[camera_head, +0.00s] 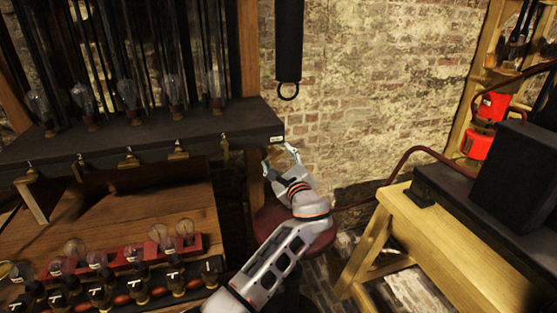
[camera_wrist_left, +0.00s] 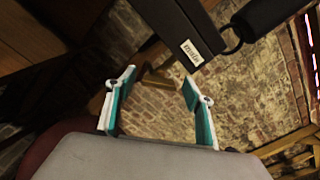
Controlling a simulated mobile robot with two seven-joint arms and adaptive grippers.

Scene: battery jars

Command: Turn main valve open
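The dark shelf (camera_head: 205,128) ends at the right with a small white label (camera_head: 277,138). The label also shows in the left wrist view (camera_wrist_left: 191,51), its text hard to read. Below it is a brass valve handle (camera_wrist_left: 152,82), which looks like the main valve. In the head view my gripper mostly hides it. My left gripper (camera_head: 280,157) is at this shelf end. In the left wrist view its two teal-padded fingers (camera_wrist_left: 159,80) are spread wide, with the brass handle seen between them; I see no clear contact. My right gripper is not in view.
More brass valves (camera_head: 128,160) line the shelf's front edge, with glass bulbs (camera_head: 127,94) above. A black cylinder with a ring (camera_head: 288,45) hangs right of the shelf. A round red stool (camera_head: 318,238) stands below my arm. A wooden bench (camera_head: 440,245) is at right.

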